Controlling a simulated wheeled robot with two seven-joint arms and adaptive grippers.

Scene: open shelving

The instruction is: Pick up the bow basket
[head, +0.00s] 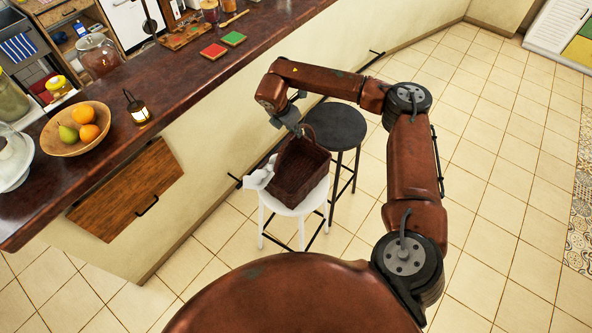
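The bow basket (300,172) is a dark brown woven basket with an arched handle and a white bow (259,177) at its left side. It shows over the white stool (296,206); I cannot tell whether it rests on the seat or is slightly above it. My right gripper (298,129) points down at the top of the basket, at the handle. Its fingers are small and overlap the handle, so I cannot tell whether they are closed on it. My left gripper is out of view.
A black stool (336,128) stands just behind the basket. The tiled floor (500,180) at the right is clear.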

